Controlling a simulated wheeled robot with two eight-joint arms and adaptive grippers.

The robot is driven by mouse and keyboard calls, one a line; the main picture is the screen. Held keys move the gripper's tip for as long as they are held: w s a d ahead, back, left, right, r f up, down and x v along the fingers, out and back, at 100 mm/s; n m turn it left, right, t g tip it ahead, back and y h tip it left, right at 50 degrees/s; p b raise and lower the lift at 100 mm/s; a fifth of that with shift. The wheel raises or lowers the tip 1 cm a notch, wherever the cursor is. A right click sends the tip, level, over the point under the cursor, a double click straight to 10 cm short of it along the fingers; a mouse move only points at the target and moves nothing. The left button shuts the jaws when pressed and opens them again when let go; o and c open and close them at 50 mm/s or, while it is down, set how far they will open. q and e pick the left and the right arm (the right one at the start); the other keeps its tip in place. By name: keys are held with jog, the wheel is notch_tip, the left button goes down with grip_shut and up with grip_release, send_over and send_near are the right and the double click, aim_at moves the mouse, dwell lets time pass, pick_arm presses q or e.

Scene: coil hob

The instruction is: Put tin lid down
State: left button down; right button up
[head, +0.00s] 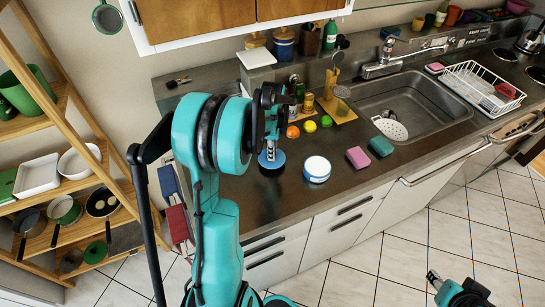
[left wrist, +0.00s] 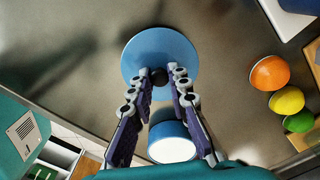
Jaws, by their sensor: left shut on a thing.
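My right gripper (head: 435,279) is at the lower right, over the floor, away from the counter.
Orange (head: 293,132), yellow and green round fruits lie behind the lid. A pink sponge (head: 358,157) and a green sponge (head: 381,146) lie right of the tin. The sink (head: 425,115) and dish rack (head: 482,88) are further right. Bare counter lies in front of the lid.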

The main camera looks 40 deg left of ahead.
pick_arm(q)
notch_tip(320, 180, down, 2)
jog(key=shift+f, duration=0.2)
jog(key=shift+f+b, duration=0.15)
jog(key=shift+b, duration=0.25)
jog(key=c, duration=1.4)
grip_release()
jog(key=shift+c, duration=0.2)
